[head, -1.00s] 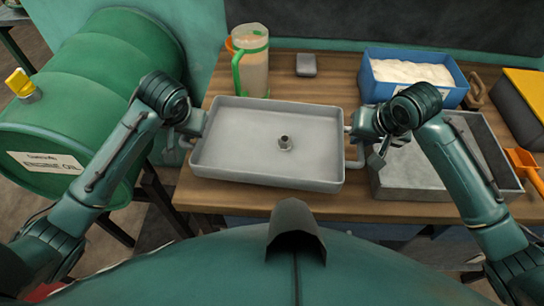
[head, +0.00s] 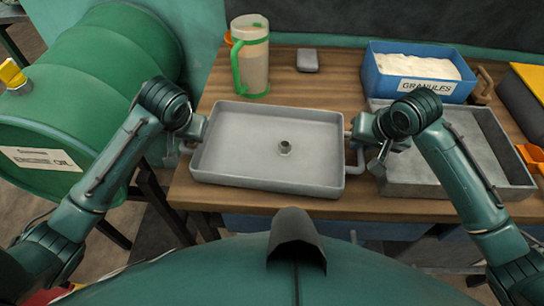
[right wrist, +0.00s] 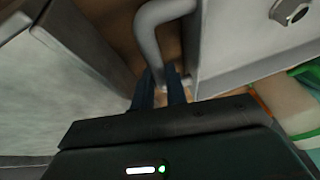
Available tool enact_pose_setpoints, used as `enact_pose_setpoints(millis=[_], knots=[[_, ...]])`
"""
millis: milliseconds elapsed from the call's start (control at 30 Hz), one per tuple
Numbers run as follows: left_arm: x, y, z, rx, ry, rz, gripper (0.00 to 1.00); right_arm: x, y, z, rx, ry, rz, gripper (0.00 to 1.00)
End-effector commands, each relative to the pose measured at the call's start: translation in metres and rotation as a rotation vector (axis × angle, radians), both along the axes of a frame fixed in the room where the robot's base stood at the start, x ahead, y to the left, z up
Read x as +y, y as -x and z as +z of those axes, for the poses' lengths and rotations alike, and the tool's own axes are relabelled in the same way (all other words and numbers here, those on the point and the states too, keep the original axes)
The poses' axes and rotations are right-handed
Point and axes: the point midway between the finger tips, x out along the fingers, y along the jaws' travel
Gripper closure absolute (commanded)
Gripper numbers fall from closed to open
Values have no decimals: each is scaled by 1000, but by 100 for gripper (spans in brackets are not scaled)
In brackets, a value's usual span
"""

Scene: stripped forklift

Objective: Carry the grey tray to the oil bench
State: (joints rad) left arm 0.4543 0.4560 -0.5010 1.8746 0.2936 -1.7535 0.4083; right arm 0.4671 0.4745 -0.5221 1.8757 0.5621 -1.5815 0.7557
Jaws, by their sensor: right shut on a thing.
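The grey tray (head: 240,155) is level in the head view, over the front of the wooden bench (head: 190,193). I cannot tell whether it touches the bench top. A small metal nut or plug (head: 285,148) lies in it. My right gripper (head: 352,130) is shut on the tray's right-hand handle; the right wrist view shows the fingers (right wrist: 160,85) at the bent grey handle bar (right wrist: 150,30). My left gripper (head: 198,130) is at the tray's left end; its fingers are too hidden to tell open from shut.
A green-handled jug (head: 255,60) and a small grey block (head: 308,60) are behind the tray. A blue granules box (head: 392,82) and another grey pan (head: 505,185) stand to the right.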

Motion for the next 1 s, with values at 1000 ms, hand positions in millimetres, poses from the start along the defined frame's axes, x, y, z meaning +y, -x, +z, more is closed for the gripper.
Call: enact_pose_setpoints(millis=[1000], knots=[[0,0,15,0,0,0,64,-2,-1,15,-1,3,-4,64]])
